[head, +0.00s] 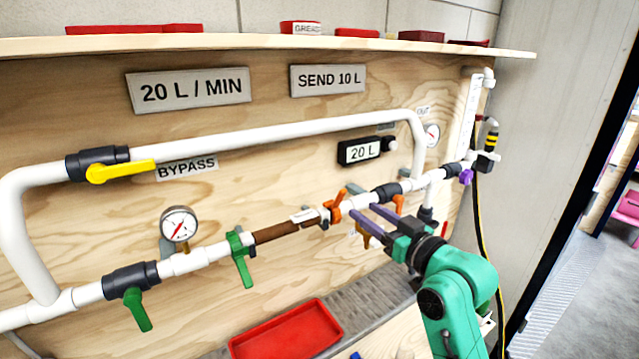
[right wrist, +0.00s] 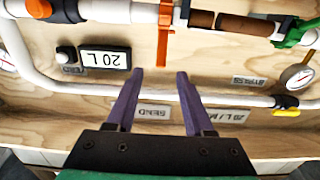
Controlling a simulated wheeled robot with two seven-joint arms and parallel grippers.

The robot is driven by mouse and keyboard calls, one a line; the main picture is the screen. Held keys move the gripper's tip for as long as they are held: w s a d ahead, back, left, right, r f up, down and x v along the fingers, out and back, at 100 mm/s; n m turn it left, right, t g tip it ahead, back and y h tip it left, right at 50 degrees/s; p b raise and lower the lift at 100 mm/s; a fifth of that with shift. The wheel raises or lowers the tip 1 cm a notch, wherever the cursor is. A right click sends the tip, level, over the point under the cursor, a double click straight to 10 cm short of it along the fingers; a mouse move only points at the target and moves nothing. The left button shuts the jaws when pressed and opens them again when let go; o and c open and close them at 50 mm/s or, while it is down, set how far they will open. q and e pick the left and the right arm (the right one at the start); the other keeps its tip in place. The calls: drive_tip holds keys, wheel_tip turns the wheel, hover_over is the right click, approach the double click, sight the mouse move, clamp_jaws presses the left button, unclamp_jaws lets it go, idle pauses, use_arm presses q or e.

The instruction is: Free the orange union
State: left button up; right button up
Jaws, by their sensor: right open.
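The orange union (head: 335,213) is a collar on the white pipe, at the right end of the brown filter section (head: 285,231). In the right wrist view the orange union (right wrist: 166,18) has a long thin tab hanging toward my fingers. My right gripper (head: 362,220) is open, its purple fingers pointing at the pipe just right of the union. In the right wrist view the gap of my right gripper (right wrist: 160,73) lines up with the tab's end and looks empty. I cannot tell whether a finger touches the tab. My left gripper is not in view.
A green union (head: 237,246) holds the filter's left end. A pressure gauge (head: 180,224), a green-handled valve (head: 133,290) and the yellow bypass handle (head: 120,172) stick out of the pipework. A red tray (head: 287,332) lies below. The bypass pipe (head: 270,133) runs above.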

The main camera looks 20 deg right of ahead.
sight(344, 193)
drive_tip(key=w, duration=0.1)
drive_tip(key=w+p, duration=0.1)
drive_tip(key=w, duration=0.1)
drive_tip(key=w+a+r+p, duration=0.1)
drive_tip(key=w, duration=0.1)
drive_tip(key=shift+r, duration=0.1)
drive_tip(key=w, duration=0.2)
drive_tip(key=w+p, duration=0.1)
drive_tip(key=w, duration=0.1)
drive_tip(key=w+p, duration=0.1)
drive_tip(key=w, duration=0.1)
drive_tip(key=shift+w+a+f, duration=0.35)
drive_tip(key=shift+f, duration=0.05)
drive_tip(key=shift+w+a, duration=0.15)
drive_tip(key=shift+w, duration=0.3)
drive_tip(key=shift+f, duration=0.1)
clamp_jaws()
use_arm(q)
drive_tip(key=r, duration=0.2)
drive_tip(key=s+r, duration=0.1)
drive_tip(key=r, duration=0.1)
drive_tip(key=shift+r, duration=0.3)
